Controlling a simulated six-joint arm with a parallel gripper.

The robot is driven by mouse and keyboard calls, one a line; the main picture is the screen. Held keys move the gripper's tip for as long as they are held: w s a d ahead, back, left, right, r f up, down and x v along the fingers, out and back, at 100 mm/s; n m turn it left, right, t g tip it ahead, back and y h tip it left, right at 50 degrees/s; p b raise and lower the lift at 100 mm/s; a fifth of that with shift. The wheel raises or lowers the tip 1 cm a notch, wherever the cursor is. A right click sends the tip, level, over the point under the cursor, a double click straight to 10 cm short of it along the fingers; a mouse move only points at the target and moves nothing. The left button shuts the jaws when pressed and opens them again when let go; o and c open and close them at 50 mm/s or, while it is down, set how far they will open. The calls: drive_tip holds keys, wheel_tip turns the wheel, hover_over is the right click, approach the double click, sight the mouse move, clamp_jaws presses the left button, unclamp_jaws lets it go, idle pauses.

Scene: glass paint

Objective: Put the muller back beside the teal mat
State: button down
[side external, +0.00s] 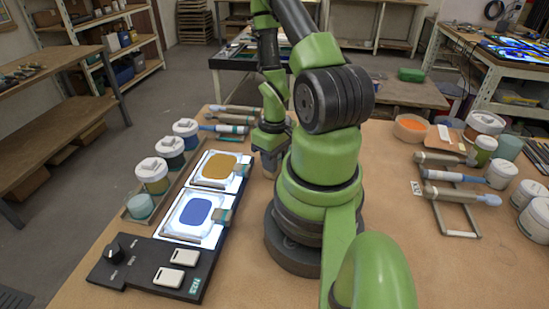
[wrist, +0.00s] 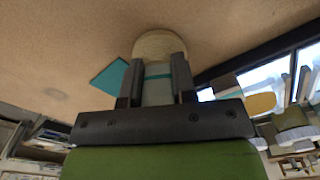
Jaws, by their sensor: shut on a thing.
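My gripper (wrist: 157,88) is shut on the muller (wrist: 159,46), with one dark finger on each side of its pale body. The muller shows a round, tan end beyond the fingers and a thin teal band between them. Whether it touches the table cannot be told. The teal mat (wrist: 110,77) lies on the tabletop just left of the muller in the wrist view, partly hidden by my gripper. In the side view my gripper (side external: 269,166) points down behind my arm's base, right of the lit panels. The muller and mat cannot be made out there.
Lit panels with an amber patch (side external: 215,167) and a blue patch (side external: 194,212) stand left of my arm. Lidded jars (side external: 151,175) line their far left side. A black control box (side external: 150,268) is in front. Brown tabletop (wrist: 60,50) beyond the mat is clear.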

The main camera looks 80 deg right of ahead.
drive_tip(key=c, duration=0.8)
unclamp_jaws()
drive_tip(key=shift+c, duration=0.2)
drive_tip(key=shift+r, duration=0.1)
wheel_tip(320, 180, up, 10)
drive_tip(key=shift+f, duration=0.15)
drive_tip(key=w+a+r+t+h, duration=0.1)
drive_tip(key=w+a+r+t, duration=0.15)
drive_tip(key=w+r, duration=0.2)
drive_tip(key=w+a+r+t, duration=0.1)
drive_tip(key=w+a+r, duration=0.25)
drive_tip(key=r, duration=0.25)
drive_tip(key=s+a+r+n+t+y, duration=0.1)
drive_tip(key=s+a+r+t+y, duration=0.2)
drive_tip(key=a+r, duration=0.6)
drive_tip(key=a, duration=0.3)
drive_tip(key=shift+s+a+r+n+t, duration=0.25)
drive_tip(key=shift+s+a+n+t, duration=0.1)
drive_tip(key=shift+s+n, duration=0.05)
